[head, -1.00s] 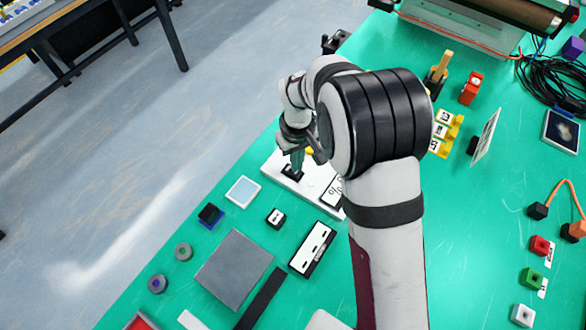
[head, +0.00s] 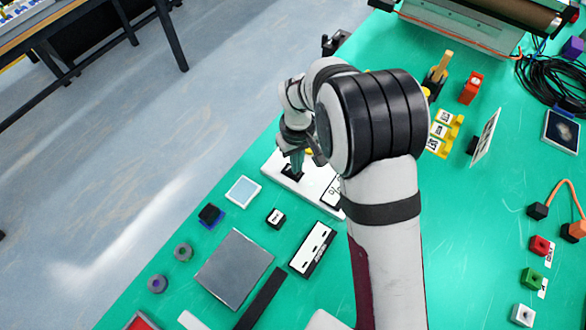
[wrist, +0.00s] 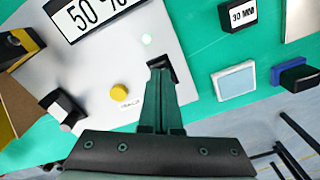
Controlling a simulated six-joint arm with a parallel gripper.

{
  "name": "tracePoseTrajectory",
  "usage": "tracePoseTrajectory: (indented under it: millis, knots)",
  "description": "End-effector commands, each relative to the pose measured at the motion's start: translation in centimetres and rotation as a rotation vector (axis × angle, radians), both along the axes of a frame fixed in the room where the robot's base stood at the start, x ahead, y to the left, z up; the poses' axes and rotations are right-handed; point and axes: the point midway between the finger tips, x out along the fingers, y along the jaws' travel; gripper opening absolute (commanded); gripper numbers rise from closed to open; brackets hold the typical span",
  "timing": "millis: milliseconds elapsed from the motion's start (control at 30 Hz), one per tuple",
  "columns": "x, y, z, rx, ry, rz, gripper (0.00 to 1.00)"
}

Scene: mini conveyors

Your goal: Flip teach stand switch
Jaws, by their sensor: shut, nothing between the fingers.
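A black rocker-like switch (wrist: 158,62) sits on the panel. My gripper (wrist: 160,76) is shut and empty, its green fingertips at the near side of the switch and covering part of it. I cannot tell whether they touch. In the head view my gripper (head: 296,168) points down onto the switch area.
A "30 MM" block (wrist: 238,14), a light-blue pad (wrist: 236,81) and a dark block (wrist: 299,77) lie to the right. The green table's edge (head: 215,192) is close by on the left.

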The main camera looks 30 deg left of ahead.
Motion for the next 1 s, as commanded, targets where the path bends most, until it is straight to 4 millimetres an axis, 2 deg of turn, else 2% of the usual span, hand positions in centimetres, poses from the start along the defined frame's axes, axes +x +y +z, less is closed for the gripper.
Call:
tracePoseTrajectory:
  millis: [867, 1000]
  knots:
    - [0.0, 0.0, -1.3, 0.000, 0.000, 0.000, 0.00]
    - [0.1, 0.1, -0.6, 0.002, -0.002, 0.000, 0.00]
